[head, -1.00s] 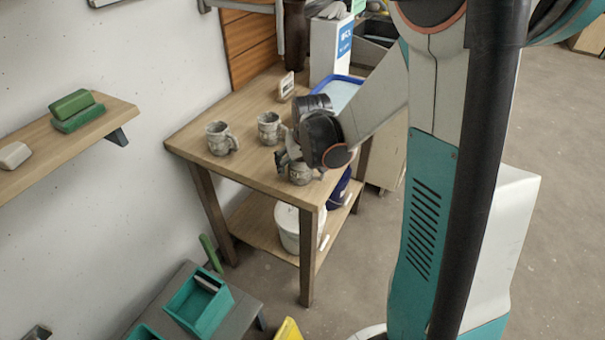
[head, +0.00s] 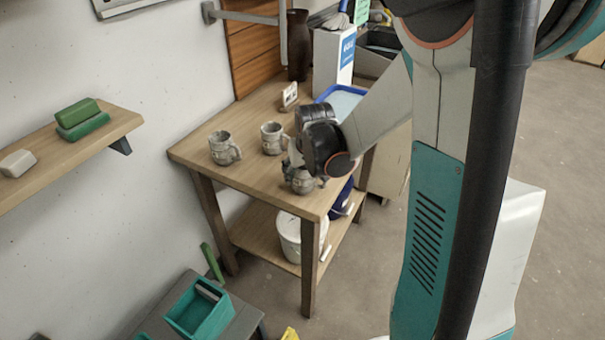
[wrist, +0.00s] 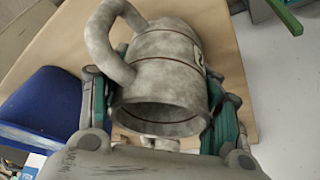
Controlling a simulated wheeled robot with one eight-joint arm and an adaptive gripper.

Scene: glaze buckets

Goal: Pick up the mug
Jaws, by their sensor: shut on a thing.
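A grey mottled stoneware mug (head: 302,183) is at the front right of the wooden table, partly hidden by my wrist in the head view. In the wrist view the mug (wrist: 165,80) fills the middle, its open mouth facing the camera and its handle at the upper left. My gripper (wrist: 160,118) is shut on the mug, one finger on each side of its body. In the head view my gripper (head: 301,174) is at the mug. I cannot tell whether the mug touches the tabletop.
Two similar mugs, a left one (head: 223,148) and a middle one (head: 272,138), stand on the table (head: 250,180). A small white card (head: 289,95) and a blue-rimmed tray (head: 342,100) are behind. A white bucket (head: 290,237) sits on the lower shelf.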

